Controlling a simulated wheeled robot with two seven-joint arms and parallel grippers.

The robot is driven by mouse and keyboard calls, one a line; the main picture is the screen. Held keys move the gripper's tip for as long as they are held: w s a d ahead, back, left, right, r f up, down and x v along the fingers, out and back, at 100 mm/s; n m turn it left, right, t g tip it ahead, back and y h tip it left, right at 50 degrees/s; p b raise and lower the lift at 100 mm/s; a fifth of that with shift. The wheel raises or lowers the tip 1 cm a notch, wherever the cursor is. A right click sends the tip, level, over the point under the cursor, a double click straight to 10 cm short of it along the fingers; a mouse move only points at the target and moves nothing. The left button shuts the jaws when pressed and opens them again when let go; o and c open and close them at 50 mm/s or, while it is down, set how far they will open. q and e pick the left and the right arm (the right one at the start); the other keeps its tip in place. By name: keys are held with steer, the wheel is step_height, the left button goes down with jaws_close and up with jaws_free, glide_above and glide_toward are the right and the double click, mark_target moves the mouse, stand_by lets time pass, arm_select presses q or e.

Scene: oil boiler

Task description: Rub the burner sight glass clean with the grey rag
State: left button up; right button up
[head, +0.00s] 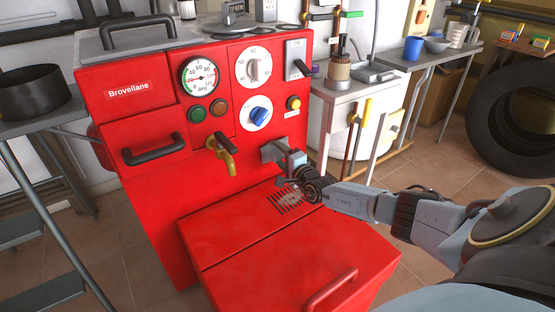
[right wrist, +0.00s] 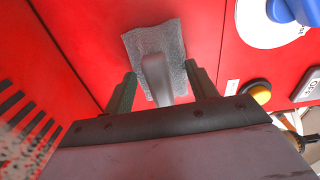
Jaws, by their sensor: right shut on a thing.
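The grey rag (head: 268,151) is up against the red front of the boiler (head: 140,190), right of the brass tap. In the right wrist view the rag (right wrist: 178,42) is a crumpled grey sheet with a raised grey grip in its middle. My right gripper (head: 284,160) is shut on that grip; its two fingers (right wrist: 160,85) stand on either side of it. The burner sight glass is not visible; whether it lies behind the rag I cannot tell. My left gripper is not in view.
The brass tap (head: 222,155) juts out left of the rag. Below is the red burner cover with a slotted vent (head: 287,199) and a handle (head: 331,289). Gauges, a blue knob (head: 258,117) and a yellow button (head: 293,103) sit above. A side table (head: 345,92) stands right.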

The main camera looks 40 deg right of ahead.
steer(key=shift+w+a+r+p, duration=0.1)
steer(key=shift+a+p, duration=0.3)
steer(key=shift+a, duration=0.2)
steer(key=shift+w+a+r+p, duration=0.1)
steer(key=shift+a+p, duration=0.25)
steer(key=shift+a, duration=0.2)
steer(key=shift+d+b, duration=0.5)
steer(key=shift+d, duration=0.15)
steer(key=shift+s+d, duration=0.15)
steer(key=shift+d, duration=0.4)
steer(key=shift+a, duration=0.6)
steer(key=shift+f, duration=0.1)
steer(key=shift+s+p, duration=0.1)
steer(key=shift+p, duration=0.2)
